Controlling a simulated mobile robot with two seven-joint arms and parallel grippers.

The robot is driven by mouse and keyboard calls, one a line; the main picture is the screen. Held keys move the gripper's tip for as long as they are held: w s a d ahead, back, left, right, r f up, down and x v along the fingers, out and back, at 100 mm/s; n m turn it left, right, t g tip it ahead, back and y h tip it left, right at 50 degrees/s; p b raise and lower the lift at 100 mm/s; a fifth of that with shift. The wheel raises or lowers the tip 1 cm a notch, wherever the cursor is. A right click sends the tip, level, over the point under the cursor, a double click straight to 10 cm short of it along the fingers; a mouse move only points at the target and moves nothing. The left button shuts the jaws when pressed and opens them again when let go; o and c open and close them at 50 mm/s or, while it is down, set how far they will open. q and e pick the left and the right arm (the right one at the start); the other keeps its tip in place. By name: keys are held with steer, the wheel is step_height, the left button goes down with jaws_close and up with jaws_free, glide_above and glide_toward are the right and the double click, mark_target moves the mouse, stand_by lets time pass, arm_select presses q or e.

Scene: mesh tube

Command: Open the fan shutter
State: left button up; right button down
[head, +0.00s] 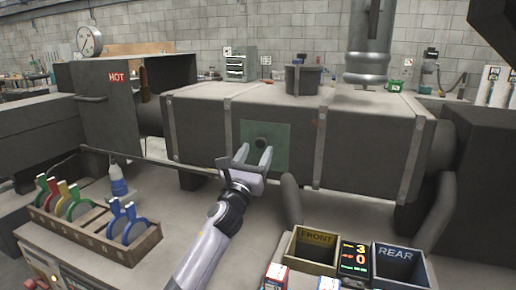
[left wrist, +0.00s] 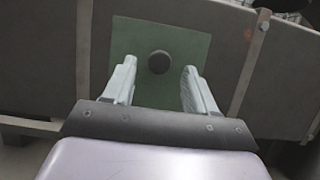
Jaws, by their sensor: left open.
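A square green plate (head: 281,160) with a round dark knob (head: 261,143) sits on the front face of the long grey duct (head: 345,150). I take this plate to be the fan shutter; no label shows on it. My left gripper (head: 254,155) is open in front of the plate. In the left wrist view, the knob (left wrist: 158,62) appears between the two fingertips of my left gripper (left wrist: 159,70), with the green plate (left wrist: 190,45) behind. The fingers do not visibly touch the knob; the exact gap is hard to tell. My right gripper is not in view.
A wooden rack (head: 90,238) with several coloured ring-handled pieces stands at the lower left, near a blue-and-white bottle (head: 117,181). FRONT (head: 312,250) and REAR (head: 398,265) bins flank a small display (head: 356,260) at lower right. A thin rod (head: 150,160) runs along the duct's left front.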

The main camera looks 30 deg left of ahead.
arm_select(q)
steer(key=shift+x, duration=1.05)
jaws_close()
steer(key=d, duration=0.2)
steer(key=w+d+b, duration=0.1)
steer(key=d, duration=0.2)
steer(key=w+d+b, duration=0.1)
steer(key=d, duration=0.2)
steer(key=shift+d, duration=0.25)
jaws_free()
